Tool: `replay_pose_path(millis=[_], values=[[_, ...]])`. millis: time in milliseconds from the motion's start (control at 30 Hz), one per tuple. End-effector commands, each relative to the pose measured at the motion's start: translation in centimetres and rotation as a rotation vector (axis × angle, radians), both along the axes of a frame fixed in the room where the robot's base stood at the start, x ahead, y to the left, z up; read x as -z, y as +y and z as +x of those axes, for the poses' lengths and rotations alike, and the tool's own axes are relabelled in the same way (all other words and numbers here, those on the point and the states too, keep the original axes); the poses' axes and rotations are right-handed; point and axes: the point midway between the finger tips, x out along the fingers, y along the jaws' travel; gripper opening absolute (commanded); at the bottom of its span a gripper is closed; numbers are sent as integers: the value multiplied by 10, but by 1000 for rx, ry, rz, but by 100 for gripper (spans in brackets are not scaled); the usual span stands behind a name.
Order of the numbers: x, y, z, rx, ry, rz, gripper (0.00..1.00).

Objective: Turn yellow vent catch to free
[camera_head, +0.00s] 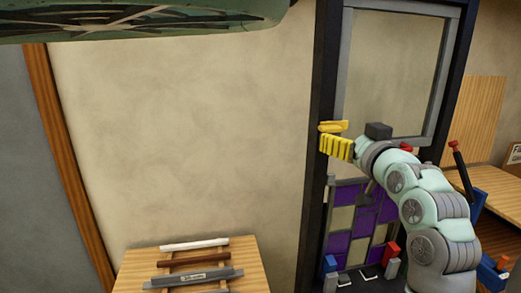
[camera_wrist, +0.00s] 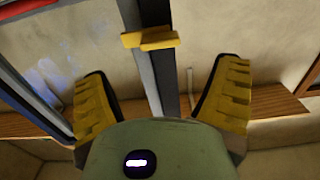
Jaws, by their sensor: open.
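The yellow vent catch (camera_wrist: 158,39) shows at the top middle of the wrist view. It lies crosswise over the grey window frame edge and the dark post. In the head view, the yellow catch (camera_head: 332,126) sits on the left side of the frame, just above my gripper's fingers. My gripper (camera_head: 337,148) has yellow ribbed pads. In the wrist view, my gripper (camera_wrist: 163,75) is open, with its fingers wide apart and nothing between them. The catch is ahead of the fingertips, and I see no contact. Its near finger hides part of the frame in the head view.
A leaded panel (camera_head: 342,219) of purple and cream panes stands below the window, with red, blue and grey blocks around it. A wooden table (camera_head: 130,268) with several bars stands at lower left. A wooden bench (camera_head: 490,186) is at right. The wall left of the post is bare.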

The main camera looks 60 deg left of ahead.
Motion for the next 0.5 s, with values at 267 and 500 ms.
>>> replay_pose_path(millis=[267, 500], values=[[-3, 36, 12, -7, -1, 1, 87], [-2, 60, 22, -6, -3, 1, 87]])
